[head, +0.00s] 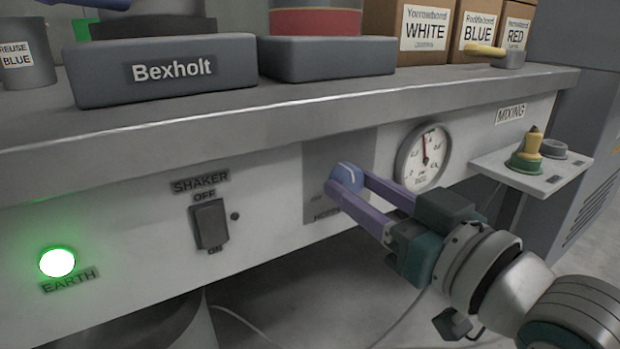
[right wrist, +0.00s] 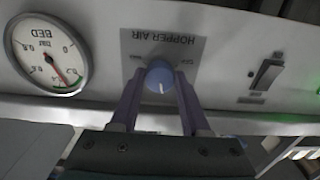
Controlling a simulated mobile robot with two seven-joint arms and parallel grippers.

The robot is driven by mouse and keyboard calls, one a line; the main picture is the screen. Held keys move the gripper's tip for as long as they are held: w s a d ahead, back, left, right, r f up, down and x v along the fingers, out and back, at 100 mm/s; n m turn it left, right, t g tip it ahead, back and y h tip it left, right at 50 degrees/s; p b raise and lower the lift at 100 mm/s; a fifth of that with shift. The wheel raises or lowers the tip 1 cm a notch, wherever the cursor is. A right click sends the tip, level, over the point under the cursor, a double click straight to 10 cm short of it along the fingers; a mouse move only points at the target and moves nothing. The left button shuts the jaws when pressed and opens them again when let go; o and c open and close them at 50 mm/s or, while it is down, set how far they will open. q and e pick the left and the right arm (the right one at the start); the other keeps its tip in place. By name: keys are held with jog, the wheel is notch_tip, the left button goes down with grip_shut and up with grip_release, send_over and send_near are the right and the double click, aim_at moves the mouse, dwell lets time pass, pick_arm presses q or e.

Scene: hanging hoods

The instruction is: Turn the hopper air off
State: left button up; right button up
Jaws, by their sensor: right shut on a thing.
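The hopper air knob (head: 346,177) is a round blue dial with a white mark on a grey plate (head: 318,157) on the panel under the bench. In the right wrist view the knob (right wrist: 160,76) shows upside down below the "HOPPER AIR" lettering, its white mark pointing to the bottom of that picture. My right gripper (head: 348,184) has its two purple fingers on either side of the knob, shut on it. In the head view the fingers hide part of the plate's lettering.
A round gauge (head: 423,157) sits just right of the knob, close to my right fingers. The shaker switch (head: 209,224) and a lit green earth lamp (head: 57,262) are to the left. The bench edge (head: 300,108) overhangs the panel. A side shelf (head: 535,172) juts out at right.

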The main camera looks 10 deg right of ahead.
grip_shut()
jog(key=n+p, duration=0.2)
jog(key=n, duration=0.2)
jog(key=shift+r, duration=0.15)
jog(key=n+p, duration=0.1)
jog(key=n, duration=0.1)
jog(key=shift+n, duration=0.3)
jog(key=n+p, duration=0.1)
jog(key=n, duration=0.1)
jog(key=shift+n, duration=0.4)
jog(key=n, duration=1.1)
jog(key=shift+b, duration=0.4)
jog(key=shift+n, duration=0.4)
